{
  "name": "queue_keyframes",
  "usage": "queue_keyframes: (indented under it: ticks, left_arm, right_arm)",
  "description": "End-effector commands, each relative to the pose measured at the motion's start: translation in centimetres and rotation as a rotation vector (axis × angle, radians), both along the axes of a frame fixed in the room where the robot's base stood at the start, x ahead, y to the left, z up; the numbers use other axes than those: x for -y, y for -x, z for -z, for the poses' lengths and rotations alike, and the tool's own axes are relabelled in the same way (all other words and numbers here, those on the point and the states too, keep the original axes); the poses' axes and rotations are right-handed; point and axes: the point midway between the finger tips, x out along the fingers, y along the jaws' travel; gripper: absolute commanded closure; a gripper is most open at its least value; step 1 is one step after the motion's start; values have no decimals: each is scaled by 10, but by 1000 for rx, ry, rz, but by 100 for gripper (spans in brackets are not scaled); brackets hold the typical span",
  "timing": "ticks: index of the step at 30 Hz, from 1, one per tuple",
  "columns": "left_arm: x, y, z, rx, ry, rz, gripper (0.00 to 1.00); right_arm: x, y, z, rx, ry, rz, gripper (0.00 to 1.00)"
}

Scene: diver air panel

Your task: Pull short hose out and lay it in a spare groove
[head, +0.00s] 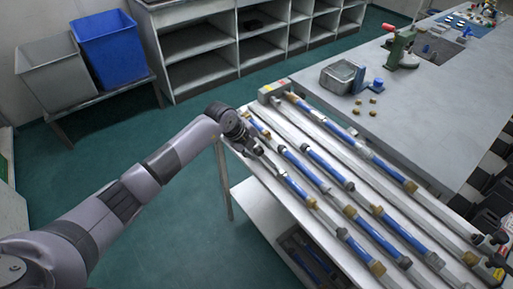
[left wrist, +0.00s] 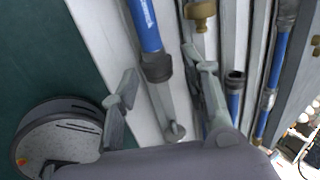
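Several blue hoses with brass or dark end fittings lie in parallel grooves of a pale grooved rack (head: 283,131). My left gripper (head: 256,150) is over the rack's far left corner, by the end of the leftmost row of hoses. In the left wrist view my left gripper (left wrist: 160,66) is open, its fingers spread to either side of a blue hose (left wrist: 144,24) with a dark end fitting (left wrist: 156,68). I cannot tell whether the fingers touch it. A brass fitting (left wrist: 200,12) lies in the neighbouring groove. I cannot tell which hose is the short one. My right gripper is not in view.
A grey bench (head: 440,125) beyond the rack carries a metal box (head: 342,76), small brass fittings and a green press (head: 400,47). A lower shelf (head: 262,207) sits under the rack. Grey (head: 55,75) and blue (head: 106,48) bins stand at the left.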

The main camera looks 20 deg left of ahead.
Motion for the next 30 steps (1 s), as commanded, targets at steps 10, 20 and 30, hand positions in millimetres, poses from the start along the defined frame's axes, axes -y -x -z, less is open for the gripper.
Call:
queue_keyframes:
  ticks: [10, 20, 30]
  left_arm:
    - [0, 1, 1, -3, -1, 0, 49]
    - [-12, 14, -31, 3, -2, 2, 49]
    - [-33, 40, -89, 3, -1, -1, 49]
  right_arm:
    - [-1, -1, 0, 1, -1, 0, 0]
    - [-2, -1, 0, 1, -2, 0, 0]
    - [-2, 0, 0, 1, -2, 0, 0]
